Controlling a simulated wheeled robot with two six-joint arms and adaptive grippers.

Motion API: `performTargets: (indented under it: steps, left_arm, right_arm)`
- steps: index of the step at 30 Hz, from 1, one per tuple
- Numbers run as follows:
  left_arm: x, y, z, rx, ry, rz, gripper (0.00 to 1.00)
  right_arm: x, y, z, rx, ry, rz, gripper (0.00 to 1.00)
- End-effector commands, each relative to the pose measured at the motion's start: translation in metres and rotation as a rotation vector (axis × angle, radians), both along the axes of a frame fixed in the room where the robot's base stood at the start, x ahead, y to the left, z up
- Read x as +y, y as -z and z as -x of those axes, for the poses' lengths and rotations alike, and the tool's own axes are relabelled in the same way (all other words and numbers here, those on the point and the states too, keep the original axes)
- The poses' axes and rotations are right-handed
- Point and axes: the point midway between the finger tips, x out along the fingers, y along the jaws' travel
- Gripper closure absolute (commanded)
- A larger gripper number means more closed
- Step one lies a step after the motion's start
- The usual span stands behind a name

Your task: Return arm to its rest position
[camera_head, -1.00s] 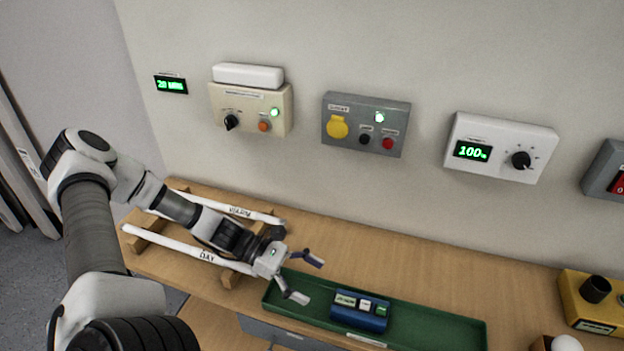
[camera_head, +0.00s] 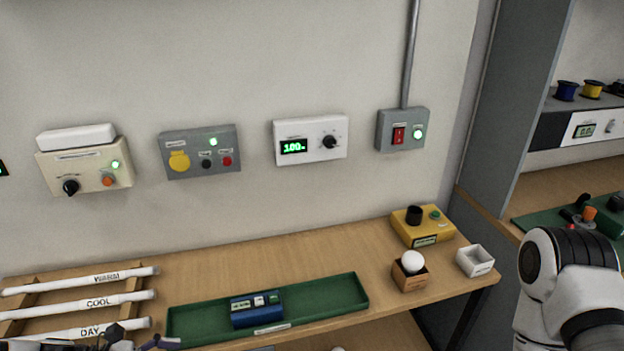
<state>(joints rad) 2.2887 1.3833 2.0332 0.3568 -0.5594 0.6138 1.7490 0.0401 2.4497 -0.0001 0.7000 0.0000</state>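My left gripper (camera_head: 146,342) shows at the bottom left edge, mostly cut off by the frame. Its fingers look spread apart with nothing between them. It is low in front of the tube rack, close to the white tube marked DAY (camera_head: 90,332). My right arm (camera_head: 565,280) shows at the right edge, in front of the side bench; its gripper is out of view.
Tubes marked WARM (camera_head: 105,277) and COOL (camera_head: 100,302) lie on the wooden rack. A green tray (camera_head: 335,298) holds a blue device (camera_head: 242,315). A yellow box (camera_head: 420,228), a bulb (camera_head: 412,260) in a carton and a white open box (camera_head: 475,262) stand right.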

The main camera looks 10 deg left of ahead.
Motion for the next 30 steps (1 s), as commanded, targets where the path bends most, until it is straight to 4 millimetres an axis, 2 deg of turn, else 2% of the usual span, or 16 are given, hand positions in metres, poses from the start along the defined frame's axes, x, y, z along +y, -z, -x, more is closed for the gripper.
performTargets:
  steps: [1,5,11,17,23,27,30]
  left_arm:
    - [-0.002,0.008,0.007,0.029,0.022,-0.019,0.11]
    - [-0.007,0.017,0.015,0.071,0.082,-0.064,0.11]
    - [-0.025,0.03,0.036,0.146,0.221,-0.137,0.11]
    - [-0.05,0.052,0.072,0.236,0.436,-0.27,0.11]
    - [-0.069,0.092,0.135,0.248,0.827,-0.537,0.11]
    - [-0.072,0.116,0.172,0.123,1.155,-0.723,0.11]
    - [-0.073,0.127,0.186,-0.024,1.368,-0.822,0.11]
  right_arm:
    - [0.0,0.0,0.0,0.0,0.0,0.0,1.0]
    - [0.0,0.0,-0.001,-0.001,0.0,0.0,1.0]
    - [0.0,0.0,-0.001,-0.001,0.0,0.0,1.0]
    - [0.0,0.0,0.0,-0.001,0.0,0.0,1.0]
    - [0.0,0.0,0.0,-0.001,0.0,0.0,1.0]
    - [0.0,0.0,0.0,-0.001,0.0,0.0,1.0]
    - [0.0,0.0,0.0,-0.001,0.0,0.0,1.0]
